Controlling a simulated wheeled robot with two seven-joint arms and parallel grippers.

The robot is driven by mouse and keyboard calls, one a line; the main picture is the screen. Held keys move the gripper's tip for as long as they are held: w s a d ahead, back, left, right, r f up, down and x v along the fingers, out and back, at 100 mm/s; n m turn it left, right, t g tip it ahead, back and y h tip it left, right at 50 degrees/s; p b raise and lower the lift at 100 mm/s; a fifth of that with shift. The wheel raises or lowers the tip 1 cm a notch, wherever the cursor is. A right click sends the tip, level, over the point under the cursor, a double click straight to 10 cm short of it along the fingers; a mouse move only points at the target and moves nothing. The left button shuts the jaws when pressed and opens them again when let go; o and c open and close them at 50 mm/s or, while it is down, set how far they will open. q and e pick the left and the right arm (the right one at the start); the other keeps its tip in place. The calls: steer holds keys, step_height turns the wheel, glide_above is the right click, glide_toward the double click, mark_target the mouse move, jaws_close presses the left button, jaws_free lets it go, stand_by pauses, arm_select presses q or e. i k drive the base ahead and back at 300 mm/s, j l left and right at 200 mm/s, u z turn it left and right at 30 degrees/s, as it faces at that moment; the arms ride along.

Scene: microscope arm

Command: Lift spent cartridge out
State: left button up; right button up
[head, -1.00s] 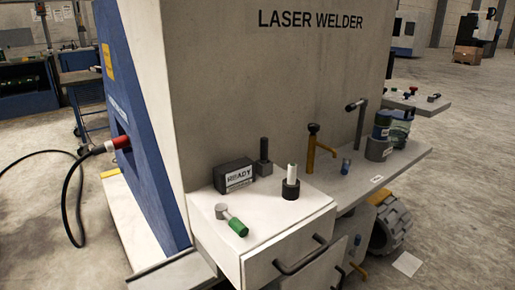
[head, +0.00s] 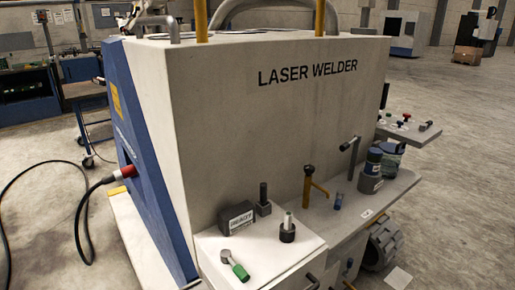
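Neither of my grippers shows in the head view. No label marks the spent cartridge, so I cannot tell for sure which thing it is. A pale upright cylinder (head: 288,219) stands in a dark round holder (head: 287,234) on the white cabinet top (head: 262,254). A green-ended piece with a grey head (head: 236,266) lies at the front left of that top. A dark upright post (head: 263,203) stands behind the holder, beside a dark block with a white label (head: 237,218).
The large "LASER WELDER" housing (head: 270,130) rises behind the cabinet, with pipes and yellow posts on top. A yellow tap-like post (head: 308,186), a small blue piece (head: 338,201) and stacked round containers (head: 371,171) stand on the right shelf. A cable (head: 85,215) hangs at left.

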mark_target(374, 156)
steer(key=i+l, duration=0.15)
steer(key=l, duration=0.3)
steer(key=i+l+z, duration=0.1)
steer(key=l, duration=0.35)
steer(key=i+l+z, duration=0.1)
steer(key=i+l, duration=0.15)
steer(key=l, duration=0.15)
steer(key=i+l, duration=0.2)
steer(key=l, duration=0.2)
steer(key=i+l+z, duration=0.1)
steer(key=l, duration=0.3)
steer(key=i+l, duration=0.35)
steer(key=i+l+z, duration=0.1)
steer(key=l, duration=0.35)
steer(key=i, duration=0.1)
